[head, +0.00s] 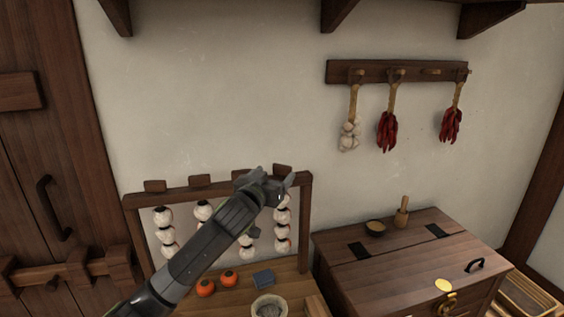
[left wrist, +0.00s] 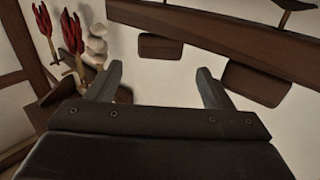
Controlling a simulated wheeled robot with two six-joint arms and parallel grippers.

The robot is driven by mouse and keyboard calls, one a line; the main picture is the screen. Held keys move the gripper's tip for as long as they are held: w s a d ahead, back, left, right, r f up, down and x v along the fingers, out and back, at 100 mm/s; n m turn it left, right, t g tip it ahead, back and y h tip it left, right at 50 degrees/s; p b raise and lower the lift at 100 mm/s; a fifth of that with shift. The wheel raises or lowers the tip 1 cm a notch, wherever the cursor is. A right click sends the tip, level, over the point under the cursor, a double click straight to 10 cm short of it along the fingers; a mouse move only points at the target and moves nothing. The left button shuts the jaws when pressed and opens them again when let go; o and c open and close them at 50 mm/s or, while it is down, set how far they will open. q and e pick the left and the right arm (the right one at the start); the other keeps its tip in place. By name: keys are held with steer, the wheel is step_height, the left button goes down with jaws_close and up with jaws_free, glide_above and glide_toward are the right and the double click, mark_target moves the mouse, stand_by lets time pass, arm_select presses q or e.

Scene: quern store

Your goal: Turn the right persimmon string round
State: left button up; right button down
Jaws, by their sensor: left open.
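The wooden rack (head: 306,225) stands against the wall with several strings of pale, orange-marked persimmons. The right persimmon string (head: 283,230) hangs at the right end, its upper part partly hidden by my gripper. A wooden block (head: 283,169) sits on the top rail above it. My left gripper (head: 279,187) is in front of the rack's top right, close to this block and empty. In the left wrist view its jaws (left wrist: 158,84) stand apart with pale wall between them. Two rail blocks show there, one ahead (left wrist: 160,50) and one to the right (left wrist: 255,85). No right gripper shows.
Two orange persimmons (head: 217,284), a dark block (head: 263,278) and a bowl (head: 269,306) are on the surface below the rack. A wooden chest (head: 410,275) stands to the right. Garlic (head: 349,135) and chilli bunches (head: 387,132) hang from a peg rail. A door is at left.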

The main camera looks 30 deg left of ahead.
mark_target(281, 168)
arm_select(q)
steer(key=w+p, duration=0.1)
steer(key=w, duration=0.1)
steer(key=w+a, duration=0.1)
steer(key=w, duration=0.1)
steer(key=shift+w+r+p, duration=0.1)
steer(key=shift+w+p, duration=0.25)
steer(key=shift+w, duration=0.7)
steer(key=shift+w+a, duration=0.1)
steer(key=shift+w, duration=0.05)
arm_select(e)
steer(key=shift+s+a+r, duration=0.2)
steer(key=shift+s+r, duration=0.3)
steer(key=shift+r, duration=0.1)
steer(key=shift+s+a+r, duration=0.2)
steer(key=shift+s+r, duration=0.25)
steer(key=shift+r, duration=0.15)
steer(key=shift+w+d, duration=0.1)
steer(key=shift+d, duration=0.05)
arm_select(q)
steer(key=c, duration=1)
arm_select(e)
steer(key=shift+d, duration=0.1)
steer(key=shift+f, duration=0.1)
